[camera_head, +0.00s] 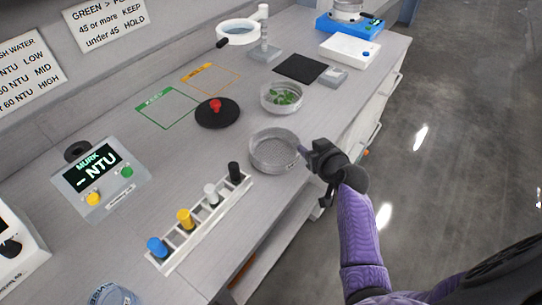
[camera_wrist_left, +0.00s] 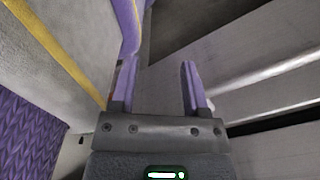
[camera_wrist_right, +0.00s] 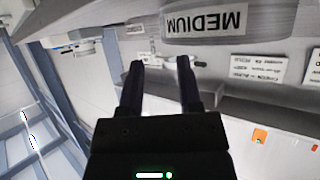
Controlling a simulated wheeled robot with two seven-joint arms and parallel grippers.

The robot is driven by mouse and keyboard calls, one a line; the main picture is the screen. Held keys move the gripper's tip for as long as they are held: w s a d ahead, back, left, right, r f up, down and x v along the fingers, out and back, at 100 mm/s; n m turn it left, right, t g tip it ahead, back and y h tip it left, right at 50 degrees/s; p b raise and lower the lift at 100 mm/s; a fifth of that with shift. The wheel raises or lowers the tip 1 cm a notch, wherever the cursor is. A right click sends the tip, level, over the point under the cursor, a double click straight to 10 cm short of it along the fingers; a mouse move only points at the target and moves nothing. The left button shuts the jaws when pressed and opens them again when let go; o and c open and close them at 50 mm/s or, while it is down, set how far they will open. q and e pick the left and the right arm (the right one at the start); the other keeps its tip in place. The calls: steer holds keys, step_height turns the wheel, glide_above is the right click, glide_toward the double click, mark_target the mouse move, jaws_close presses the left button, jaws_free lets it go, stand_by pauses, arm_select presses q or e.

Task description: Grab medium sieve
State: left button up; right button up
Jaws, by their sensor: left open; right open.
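The medium sieve (camera_head: 275,151) is a round, shallow metal sieve near the front edge of the counter. In the right wrist view its side (camera_wrist_right: 203,38) carries an upside-down MEDIUM label. My right gripper (camera_head: 306,156) is open beside the sieve's right side, at the counter edge. In the right wrist view the open fingers (camera_wrist_right: 161,64) point toward the sieve with nothing between them. Whether a finger touches the rim cannot be told. My left gripper (camera_wrist_left: 157,66) is open and empty in its wrist view, away from the counter top. It does not show in the head view.
A dish of greens (camera_head: 282,97) sits behind the sieve, with a black disc with a red knob (camera_head: 217,111) to its left. A rack (camera_head: 202,226) of coloured-capped vials lies left of the sieve. A turbidity meter (camera_head: 100,181) stands further left. The counter's right edge is close.

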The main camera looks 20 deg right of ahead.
mark_target(275, 150)
steer(key=x, duration=0.1)
steer(key=b+x, duration=0.1)
steer(key=x, duration=0.3)
steer(key=shift+s+a+b, duration=0.1)
steer(key=shift+a+b, duration=0.15)
steer(key=shift+b, duration=0.15)
jaws_close()
arm_select(q)
steer(key=shift+s+a+f, duration=0.1)
steer(key=shift+a+f, duration=0.1)
steer(key=shift+f, duration=0.3)
steer(key=shift+s+a+f, duration=0.1)
steer(key=shift+a+f, duration=0.1)
steer(key=shift+f, duration=0.3)
steer(key=shift+d, duration=0.3)
steer(key=shift+a, duration=0.3)
